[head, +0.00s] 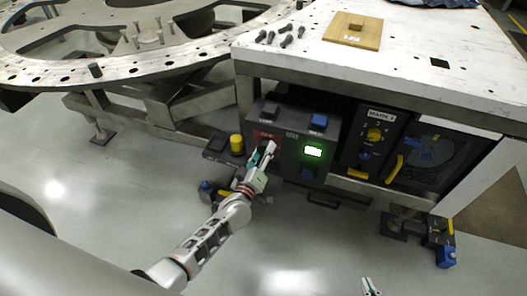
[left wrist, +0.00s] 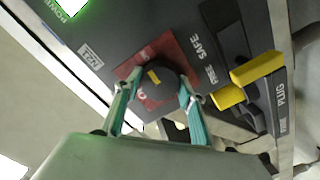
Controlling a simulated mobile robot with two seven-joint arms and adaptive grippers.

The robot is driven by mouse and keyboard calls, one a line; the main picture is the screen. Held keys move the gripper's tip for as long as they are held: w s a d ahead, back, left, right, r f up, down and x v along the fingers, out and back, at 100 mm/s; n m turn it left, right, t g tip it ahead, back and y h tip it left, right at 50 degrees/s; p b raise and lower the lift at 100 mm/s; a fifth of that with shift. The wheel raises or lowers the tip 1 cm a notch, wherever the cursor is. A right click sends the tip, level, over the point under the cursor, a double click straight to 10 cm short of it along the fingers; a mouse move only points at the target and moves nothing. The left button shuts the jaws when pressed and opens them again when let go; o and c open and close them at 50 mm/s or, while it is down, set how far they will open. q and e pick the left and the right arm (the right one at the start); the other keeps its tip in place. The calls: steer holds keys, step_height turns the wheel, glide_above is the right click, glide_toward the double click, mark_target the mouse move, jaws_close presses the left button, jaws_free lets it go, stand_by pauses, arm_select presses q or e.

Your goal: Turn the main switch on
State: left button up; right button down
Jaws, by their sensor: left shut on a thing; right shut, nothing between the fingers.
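The main switch is a dark round knob (left wrist: 168,82) with a yellow mark, on a red plate (left wrist: 128,70) in the left wrist view. In the head view the red plate (head: 264,134) shows on the left of the dark control box (head: 290,135). My left gripper (head: 266,152) is at the plate. In the left wrist view its teal fingers (left wrist: 153,96) are on either side of the knob, shut on it. The fingers hide part of the plate's lettering. My right gripper (head: 370,286) is shut and empty at the bottom of the head view, away from the box.
A green lit display (head: 313,151) is right of the switch. A yellow button (head: 237,143) stands on the left; yellow handles (left wrist: 257,68) show beside the knob in the wrist view. The white table (head: 410,75) overhangs the box.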

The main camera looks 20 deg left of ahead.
steer(key=shift+w+r, duration=0.1)
steer(key=shift+w, duration=0.1)
arm_select(q)
steer(key=o, duration=1.1)
arm_select(e)
steer(key=shift+w+d+r, duration=0.1)
steer(key=shift+w+d, duration=0.05)
arm_select(q)
steer(key=s, duration=1.2)
steer(key=shift+a, duration=0.2)
arm_select(e)
steer(key=shift+s, duration=0.2)
arm_select(q)
steer(key=s+f+m+g+h+p, duration=0.2)
steer(key=s+f+m+g, duration=0.2)
steer(key=s+m+g, duration=0.3)
steer(key=s+m, duration=0.5)
steer(key=s, duration=0.8)
steer(key=shift+s+f+m+p, duration=0.2)
steer(key=shift+s+m+p, duration=0.15)
steer(key=shift+m+p, duration=0.05)
arm_select(e)
steer(key=shift+s+a+r, duration=0.35)
steer(key=shift+a+r, duration=0.05)
steer(key=shift+r, duration=0.25)
